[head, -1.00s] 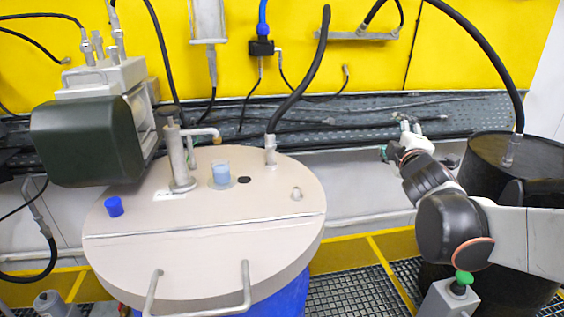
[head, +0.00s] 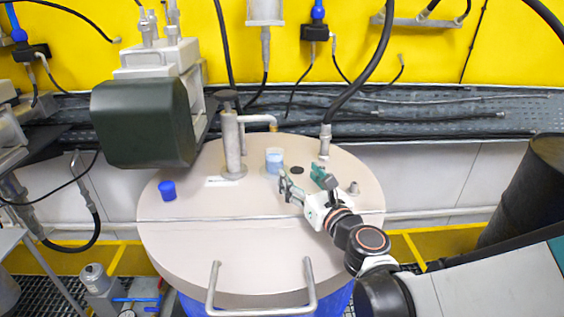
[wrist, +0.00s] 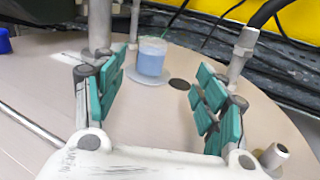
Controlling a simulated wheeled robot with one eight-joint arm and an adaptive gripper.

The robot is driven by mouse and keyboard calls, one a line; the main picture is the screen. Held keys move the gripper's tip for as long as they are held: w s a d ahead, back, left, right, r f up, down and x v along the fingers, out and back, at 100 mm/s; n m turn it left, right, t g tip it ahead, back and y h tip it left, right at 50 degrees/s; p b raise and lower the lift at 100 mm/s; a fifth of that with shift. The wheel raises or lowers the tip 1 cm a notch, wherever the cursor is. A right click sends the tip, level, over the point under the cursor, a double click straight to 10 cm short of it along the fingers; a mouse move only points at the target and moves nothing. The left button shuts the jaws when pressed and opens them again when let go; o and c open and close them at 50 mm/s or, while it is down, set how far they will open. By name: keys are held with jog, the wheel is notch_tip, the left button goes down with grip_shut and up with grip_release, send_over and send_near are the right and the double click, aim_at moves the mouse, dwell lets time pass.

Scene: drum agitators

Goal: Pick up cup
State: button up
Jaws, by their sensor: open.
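The cup (head: 274,161) is clear with light blue contents and stands upright on the beige drum lid, beside the metal pump fitting. In the wrist view the cup (wrist: 152,56) stands on a pale round patch, beyond the fingertips and between the two fingers' lines. My gripper (head: 305,184) is over the lid, in front of the cup and slightly to its right. Its teal-padded fingers (wrist: 160,90) are spread wide and empty, apart from the cup.
The metal pump fitting (head: 232,145) stands left of the cup. A hose connector (head: 325,143) and a small metal stub (head: 353,188) rise on the right. A blue cap (head: 167,190) sits at left. The lid's front (head: 250,240) is bare, with handles (head: 310,285) at its edge.

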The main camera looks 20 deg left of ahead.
aim_at(278, 157)
jog(key=shift+n+g, duration=0.3)
jog(key=shift+n, duration=0.2)
jog(key=x, duration=0.2)
jog(key=s+x, duration=0.1)
jog(key=x, duration=0.2)
jog(key=a+b+x, duration=0.1)
jog(key=x, duration=0.2)
jog(key=shift+s+a+f, duration=0.1)
jog(key=shift+s+f, duration=0.05)
jog(key=shift+s, duration=0.1)
jog(key=x, duration=0.1)
jog(key=b+x, duration=0.1)
jog(key=x, duration=0.1)
jog(key=w+x, duration=0.1)
jog(key=x, duration=0.1)
jog(key=shift+d+b, duration=0.3)
jog(key=shift+b, duration=0.1)
jog(key=shift+w+a, duration=0.2)
jog(key=shift+a, duration=0.05)
jog(key=c, duration=1.3)
jog(key=shift+r, duration=0.35)
